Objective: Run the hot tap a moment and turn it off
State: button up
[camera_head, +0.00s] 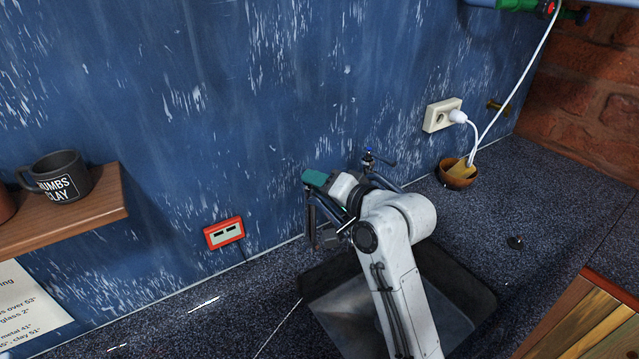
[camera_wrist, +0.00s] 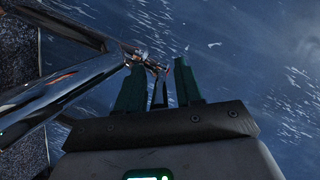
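The tap is chrome and stands behind the dark sink (camera_head: 335,305) at the blue wall, partly hidden by my arm. Its blue-marked handle (camera_head: 368,158) shows in the head view, with a thin lever pointing right. In the wrist view the chrome tap body (camera_wrist: 60,92) fills the left side. A small dark handle with a reddish mark (camera_wrist: 157,72) shows between my finger tips. My gripper (camera_head: 314,179) is at the tap's left side; its teal fingers (camera_wrist: 160,66) are apart, one on each side of that handle. I cannot tell if they touch it. Water flow is not visible.
A wooden shelf (camera_head: 95,213) with a dark mug (camera_head: 62,178) is at left. A red-framed socket (camera_head: 224,233) is on the wall. A wooden bowl (camera_head: 458,175) stands under a white socket (camera_head: 441,115) with a plugged cable. A striped wooden board (camera_head: 580,322) lies at lower right.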

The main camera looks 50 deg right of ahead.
grip_shut()
jog(key=shift+d+y, duration=0.15)
jog(key=shift+y, duration=0.15)
dwell(0.4)
jog(key=shift+s+d+n+g+y+p, duration=0.1)
jog(key=shift+d+n+g+y, duration=0.25)
jog(key=shift+n+y, duration=0.9)
jog(key=shift+w+d+n+g+y+p, duration=0.1)
jog(key=shift+d+n+y, duration=0.35)
jog(key=shift+n+y, duration=0.8)
jog(key=shift+s+d+n+g+y+p, duration=0.1)
jog(key=shift+d+n+g+y, duration=0.25)
jog(key=shift+n+y, duration=0.85)
jog(key=shift+d+m+y, duration=0.1)
jog(key=shift+m+y, duration=0.2)
jog(key=shift+y, duration=0.2)
jog(key=shift+o, duration=0.6)
grip_release()
